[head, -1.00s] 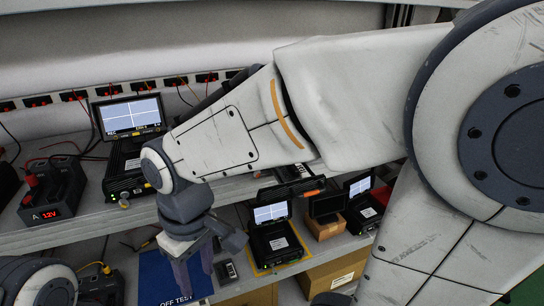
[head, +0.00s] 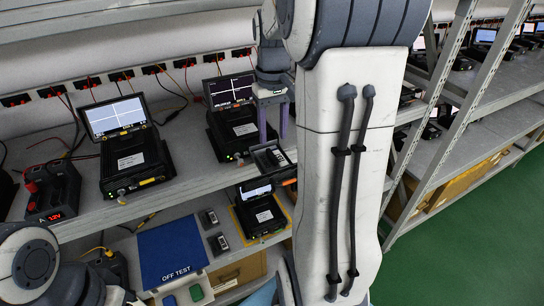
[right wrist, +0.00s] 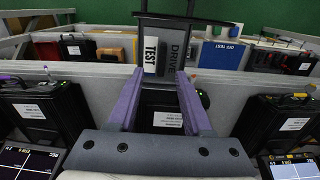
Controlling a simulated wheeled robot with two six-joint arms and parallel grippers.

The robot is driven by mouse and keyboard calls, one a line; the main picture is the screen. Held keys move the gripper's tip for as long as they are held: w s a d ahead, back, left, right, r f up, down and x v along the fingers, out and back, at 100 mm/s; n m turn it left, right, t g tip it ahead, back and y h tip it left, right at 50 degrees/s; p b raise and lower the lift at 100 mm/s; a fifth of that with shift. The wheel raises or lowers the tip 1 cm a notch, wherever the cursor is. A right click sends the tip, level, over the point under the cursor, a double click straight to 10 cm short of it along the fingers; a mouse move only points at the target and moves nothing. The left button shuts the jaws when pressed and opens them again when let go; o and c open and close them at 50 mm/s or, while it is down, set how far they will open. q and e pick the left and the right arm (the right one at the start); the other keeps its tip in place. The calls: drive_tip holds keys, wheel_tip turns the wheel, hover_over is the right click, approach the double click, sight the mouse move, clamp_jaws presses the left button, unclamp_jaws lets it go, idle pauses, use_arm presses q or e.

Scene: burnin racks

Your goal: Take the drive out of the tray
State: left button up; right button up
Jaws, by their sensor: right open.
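A dark drive (right wrist: 172,52) with a white TEST label lies in the pulled-out black tray (right wrist: 187,17) of a tester in the right wrist view. The tray also shows in the head view (head: 285,160), jutting over the upper shelf's edge from the second tester (head: 235,128). My right gripper (head: 272,138) is open, its purple fingers pointing down close above the tray. In the right wrist view the gripper (right wrist: 157,74) has nothing between its fingers, with the drive just beyond the tips. My left arm shows only in part at lower left; its gripper is not visible.
Another tester (head: 133,158) with a lit screen stands left on the upper shelf, beside a 12V supply (head: 52,190). Below are a smaller screened unit (head: 260,213), two small dark drives and a blue OFF TEST mat (head: 170,250). Rack posts stand at right.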

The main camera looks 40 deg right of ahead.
sight(272, 154)
wheel_tip(272, 154, down, 5)
drive_tip(key=shift+a+r+p, duration=0.1)
drive_tip(key=shift+a+p, duration=0.05)
drive_tip(key=shift+p, duration=0.7)
drive_tip(key=shift+f, duration=0.5)
clamp_jaws()
